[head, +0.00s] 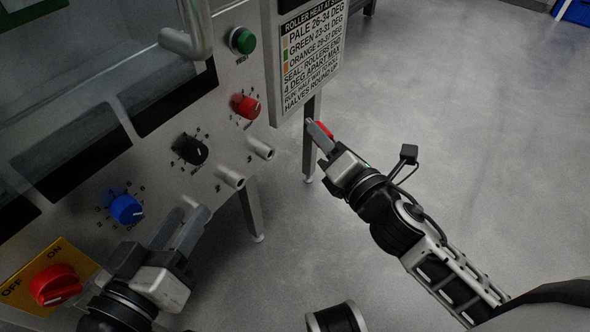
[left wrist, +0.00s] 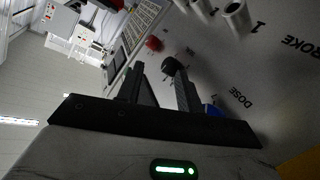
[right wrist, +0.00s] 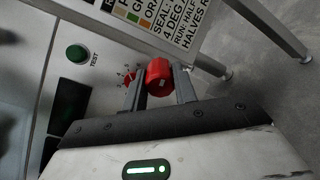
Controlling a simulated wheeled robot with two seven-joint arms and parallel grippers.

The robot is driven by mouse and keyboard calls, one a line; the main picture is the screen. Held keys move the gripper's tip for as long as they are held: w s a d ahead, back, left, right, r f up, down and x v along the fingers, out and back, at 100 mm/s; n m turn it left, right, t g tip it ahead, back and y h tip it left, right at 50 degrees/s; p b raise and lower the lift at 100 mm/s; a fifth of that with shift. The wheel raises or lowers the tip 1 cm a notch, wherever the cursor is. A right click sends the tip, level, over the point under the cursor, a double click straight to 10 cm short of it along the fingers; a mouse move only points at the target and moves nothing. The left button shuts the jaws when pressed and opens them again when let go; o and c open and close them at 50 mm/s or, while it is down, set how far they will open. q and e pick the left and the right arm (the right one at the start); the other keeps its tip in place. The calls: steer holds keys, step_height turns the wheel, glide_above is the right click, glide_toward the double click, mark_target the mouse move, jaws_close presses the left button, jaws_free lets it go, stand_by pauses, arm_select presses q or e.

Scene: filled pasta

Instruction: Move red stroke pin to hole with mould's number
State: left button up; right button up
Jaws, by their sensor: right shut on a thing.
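The red stroke pin (right wrist: 159,78) is between the fingers of my right gripper (right wrist: 160,92), which is shut on it. In the head view the right gripper (head: 320,133) holds the pin (head: 325,130) in the air, right of the machine panel and below the sign. Metal tube holes stick out of the panel's lower edge: one marked 2 (head: 232,179), one marked 3 (head: 261,149), and one marked 1 (left wrist: 237,16) beside the word STROKE. My left gripper (head: 182,224) is open and empty, close to hole 1. I cannot make out a mould number.
The panel carries a red knob (head: 245,106), a black knob (head: 190,149), a blue knob (head: 125,208), a green TEST button (head: 243,41) and a red OFF/ON switch (head: 55,285). A roller heat sign (head: 309,52) hangs at upper right. Floor (head: 440,130) is clear.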

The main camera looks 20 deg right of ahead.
arm_select(q)
steer(key=shift+s+d+r+h+b, duration=0.1)
steer(key=shift+d+r+h+b, duration=0.15)
steer(key=shift+r+b, duration=0.4)
arm_select(e)
step_height(320, 180, down, 11)
steer(key=n+g+y, duration=0.3)
steer(key=n+y, duration=0.4)
steer(key=n, duration=0.2)
steer(key=shift+s+y, duration=0.3)
steer(key=shift+s, duration=0.15)
steer(key=shift+s, duration=0.1)
arm_select(q)
steer(key=shift+w+a+r+t, duration=0.1)
steer(key=shift+w+r+t, duration=0.15)
steer(key=shift+t, duration=0.25)
arm_select(e)
steer(key=shift+x, duration=2.95)
arm_select(q)
steer(key=shift+f+b, duration=0.3)
arm_select(e)
steer(key=shift+f, duration=0.1)
